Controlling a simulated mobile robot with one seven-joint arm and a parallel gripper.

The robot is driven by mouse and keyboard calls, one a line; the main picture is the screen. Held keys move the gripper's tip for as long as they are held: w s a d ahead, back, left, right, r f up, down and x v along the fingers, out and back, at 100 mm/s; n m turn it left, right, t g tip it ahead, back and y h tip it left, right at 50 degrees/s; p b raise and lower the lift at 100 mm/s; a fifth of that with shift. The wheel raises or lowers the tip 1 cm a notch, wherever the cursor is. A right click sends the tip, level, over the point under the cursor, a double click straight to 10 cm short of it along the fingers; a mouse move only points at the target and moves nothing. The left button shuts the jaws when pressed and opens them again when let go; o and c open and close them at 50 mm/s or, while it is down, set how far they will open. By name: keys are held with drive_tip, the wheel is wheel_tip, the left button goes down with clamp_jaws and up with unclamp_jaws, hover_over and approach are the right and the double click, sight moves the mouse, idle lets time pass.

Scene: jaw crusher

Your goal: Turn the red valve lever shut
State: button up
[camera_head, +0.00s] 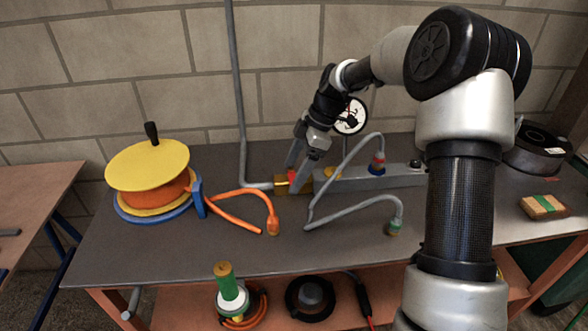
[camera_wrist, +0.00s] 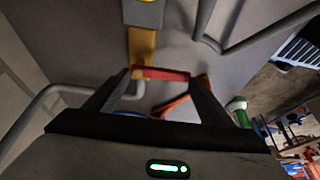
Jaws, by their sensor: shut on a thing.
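The red valve lever (camera_wrist: 160,73) lies across the space between my gripper's fingertips in the wrist view, beside a yellow brass-coloured valve body (camera_wrist: 142,47). In the head view the lever (camera_head: 292,177) is a small red patch on the yellow valve (camera_head: 281,187), at the left end of a grey bar on the table. My gripper (camera_head: 298,180) reaches down to it from above, with a finger on each side, and is shut on the lever. The fingers partly hide the lever and valve in the head view.
A grey pipe (camera_head: 240,110) runs down the wall to the valve. A gauge (camera_head: 351,116) stands behind the grey manifold (camera_head: 370,178). Grey and orange hoses (camera_head: 240,194) lie on the table near a yellow-topped reel (camera_head: 148,165). The table front (camera_head: 300,255) is mostly clear.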

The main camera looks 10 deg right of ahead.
drive_tip(key=o, duration=1.5)
drive_tip(key=shift+o, duration=0.2)
drive_tip(key=p+v, duration=0.3)
drive_tip(key=v, duration=1.4)
drive_tip(key=shift+r+p, duration=0.25)
drive_tip(key=shift+p, duration=0.1)
